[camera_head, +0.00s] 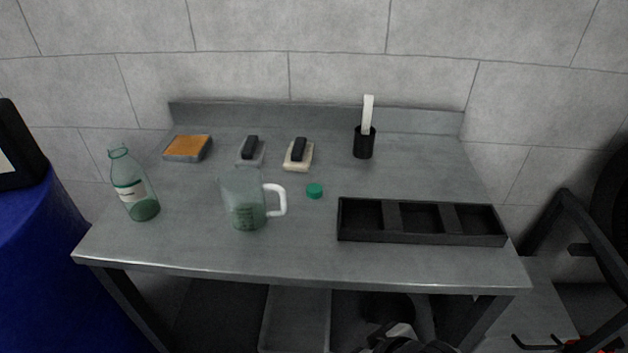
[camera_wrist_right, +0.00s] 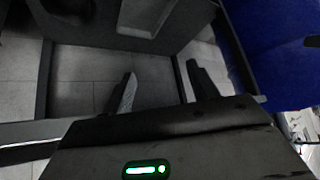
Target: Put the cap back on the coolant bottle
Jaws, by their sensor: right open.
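The coolant bottle (camera_head: 132,188) is clear greenish with a white label and a narrow neck. It stands upright at the left of the grey bench, and no cap shows on its mouth. A small green cap (camera_head: 315,190) lies on the bench near the middle, right of the jug and apart from the bottle. In the right wrist view my right gripper (camera_wrist_right: 160,88) is open, with nothing between its two dark fingers. It is away from the bottle and cap, and neither shows in that view. My left gripper is not in view.
A clear measuring jug (camera_head: 243,203) with a white handle stands between bottle and cap. A black compartment tray (camera_head: 420,238) lies at the right. Behind are an orange-topped block (camera_head: 187,147), two brushes (camera_head: 251,150) (camera_head: 298,154) and a black holder (camera_head: 364,143). The bench's front middle is clear.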

